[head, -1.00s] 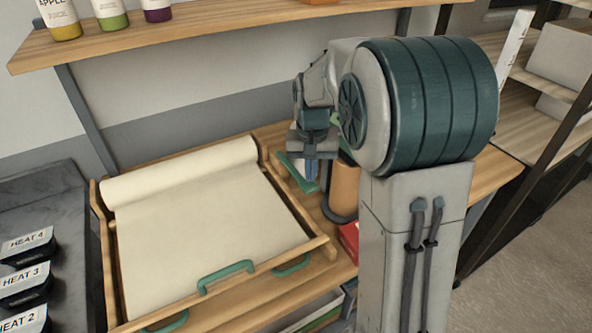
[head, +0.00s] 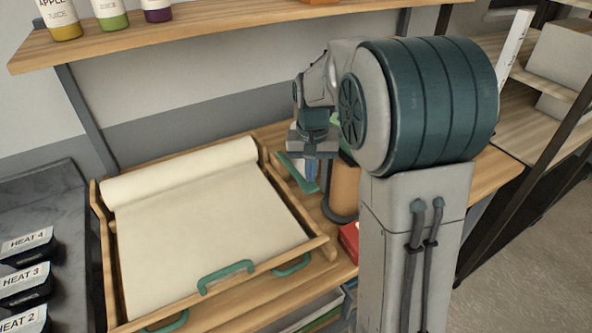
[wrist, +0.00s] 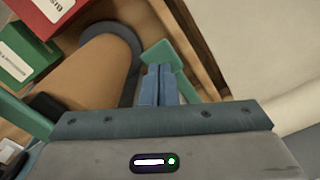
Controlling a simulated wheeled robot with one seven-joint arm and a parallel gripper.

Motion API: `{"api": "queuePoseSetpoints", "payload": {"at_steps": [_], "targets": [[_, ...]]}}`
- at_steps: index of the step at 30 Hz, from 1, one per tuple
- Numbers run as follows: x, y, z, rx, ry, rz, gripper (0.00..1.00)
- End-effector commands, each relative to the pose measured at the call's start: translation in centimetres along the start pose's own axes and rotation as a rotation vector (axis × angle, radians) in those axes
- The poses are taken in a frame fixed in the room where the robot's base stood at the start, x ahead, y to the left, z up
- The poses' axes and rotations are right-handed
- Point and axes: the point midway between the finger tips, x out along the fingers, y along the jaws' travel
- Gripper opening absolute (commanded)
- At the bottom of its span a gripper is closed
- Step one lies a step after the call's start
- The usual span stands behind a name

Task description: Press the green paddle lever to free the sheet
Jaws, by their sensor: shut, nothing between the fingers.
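The green paddle lever (wrist: 165,55) shows in the wrist view just beyond my fingertips, beside the wooden tray wall. In the head view the green lever (head: 297,172) is partly hidden behind my gripper (head: 311,170). In the wrist view my gripper (wrist: 158,70) is shut, its blue fingers together and empty. The fingertips overlap the paddle in the picture; I cannot tell whether they touch it. The cream sheet (head: 205,225) lies flat in the wooden tray (head: 325,247), with its rolled end (head: 180,170) at the back.
A brown roll (wrist: 95,80) on a dark ring stands beside the lever. A red box (head: 349,240) and a green box (wrist: 25,50) are close by. A shelf with bottles (head: 110,15) hangs above. Black HEAT blocks (head: 25,280) sit at the left.

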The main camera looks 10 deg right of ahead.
Motion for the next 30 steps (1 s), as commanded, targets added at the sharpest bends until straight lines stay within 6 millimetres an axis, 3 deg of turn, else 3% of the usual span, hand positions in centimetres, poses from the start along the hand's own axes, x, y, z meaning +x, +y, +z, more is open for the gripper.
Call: {"api": "queuePoseSetpoints", "payload": {"at_steps": [30], "targets": [[2.8, 0.0, 0.0, 0.0, -0.001, 0.0, 0.0]]}}
